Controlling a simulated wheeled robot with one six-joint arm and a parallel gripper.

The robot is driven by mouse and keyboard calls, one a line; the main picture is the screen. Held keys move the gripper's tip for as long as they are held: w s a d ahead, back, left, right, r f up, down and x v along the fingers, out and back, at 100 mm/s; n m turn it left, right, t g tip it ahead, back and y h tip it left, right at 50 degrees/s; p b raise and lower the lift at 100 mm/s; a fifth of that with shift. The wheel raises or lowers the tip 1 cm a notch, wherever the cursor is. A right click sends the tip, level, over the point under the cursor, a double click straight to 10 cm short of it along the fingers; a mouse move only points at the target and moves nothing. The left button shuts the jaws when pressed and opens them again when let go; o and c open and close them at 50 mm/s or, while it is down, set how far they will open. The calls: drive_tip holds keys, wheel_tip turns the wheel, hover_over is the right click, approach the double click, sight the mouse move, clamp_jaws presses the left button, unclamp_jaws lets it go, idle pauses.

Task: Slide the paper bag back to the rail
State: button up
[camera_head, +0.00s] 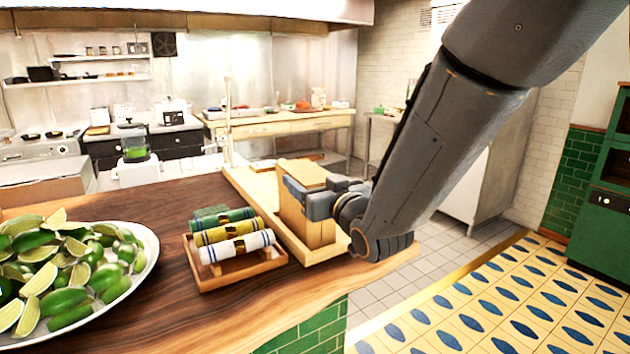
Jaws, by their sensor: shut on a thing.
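The paper bag (304,226) appears as a tan, box-like upright shape on a pale wooden board (256,190) at the right part of the counter. My gripper (294,190) reaches in from the right and is shut on the bag at its upper part. The gripper and wrist hide part of the bag's right side. I cannot clearly tell which part is the rail; the pale board runs away from me along the counter behind the bag.
A wooden rack (240,272) with rolled towels (232,247) stands just left of the bag. A platter of limes (70,270) fills the left front. A blender (135,150) and a thin pale post (228,120) stand farther back. Dark counter (180,205) is bare between.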

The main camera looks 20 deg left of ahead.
drive_tip(key=shift+s+a, duration=0.25)
drive_tip(key=o, duration=1.1)
drive_tip(key=shift+d, duration=0.1)
drive_tip(key=b+v, duration=0.2)
drive_tip(key=v, duration=0.5)
drive_tip(key=shift+s+d, duration=0.2)
drive_tip(key=shift+s, duration=0.1)
